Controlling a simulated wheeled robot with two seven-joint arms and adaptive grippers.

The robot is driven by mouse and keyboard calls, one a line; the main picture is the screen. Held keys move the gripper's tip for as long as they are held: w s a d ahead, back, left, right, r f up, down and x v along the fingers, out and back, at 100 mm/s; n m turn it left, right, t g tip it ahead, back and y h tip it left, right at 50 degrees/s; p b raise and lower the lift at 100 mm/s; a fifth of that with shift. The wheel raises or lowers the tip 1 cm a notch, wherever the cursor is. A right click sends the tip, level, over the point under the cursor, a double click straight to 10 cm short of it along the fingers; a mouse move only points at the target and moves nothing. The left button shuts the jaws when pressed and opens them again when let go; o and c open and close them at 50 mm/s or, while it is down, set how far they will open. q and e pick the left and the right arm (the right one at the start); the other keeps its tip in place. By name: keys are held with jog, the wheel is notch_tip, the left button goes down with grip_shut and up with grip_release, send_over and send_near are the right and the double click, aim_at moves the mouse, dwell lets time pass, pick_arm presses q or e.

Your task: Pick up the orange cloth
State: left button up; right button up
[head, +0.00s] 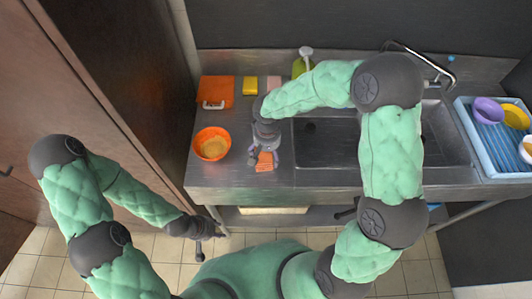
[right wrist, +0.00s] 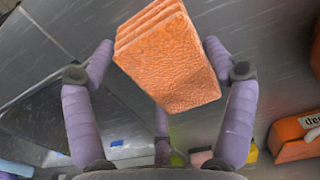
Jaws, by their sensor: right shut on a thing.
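The orange cloth (head: 265,162), a folded stack, is at my right gripper (head: 264,157) above the steel counter, left of the sink. In the right wrist view the cloth (right wrist: 172,62) sits tilted between the purple fingers of my right gripper (right wrist: 160,60), which is shut on it. Whether the cloth is clear of the counter is hard to tell. My left gripper (head: 201,252) hangs low in front of the counter, over the floor, away from the cloth; its fingers are too small to read.
An orange bowl (head: 211,144) stands left of the cloth. An orange box (head: 215,92), a yellow sponge (head: 250,86) and a green bottle (head: 299,67) are behind. The sink (head: 325,140) lies right, then a blue dish rack (head: 487,150) with colored bowls.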

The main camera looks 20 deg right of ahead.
jog(key=shift+r, duration=0.45)
notch_tip(320, 180, up, 2)
jog(key=shift+w+r+p, duration=0.1)
jog(key=shift+r+p, duration=0.1)
jog(key=shift+p, duration=0.15)
jog(key=s+a+r, duration=0.1)
jog(key=a+r, duration=0.1)
jog(key=r, duration=0.1)
jog(key=s+a+r+p, duration=0.1)
jog(key=r, duration=0.1)
jog(key=shift+s+a, duration=0.25)
jog(key=shift+s, duration=0.1)
jog(key=s+a+r, duration=0.4)
jog(key=s+a, duration=0.2)
jog(key=a, duration=0.1)
jog(key=shift+a+r+p, duration=0.25)
jog(key=shift+a+p, duration=0.1)
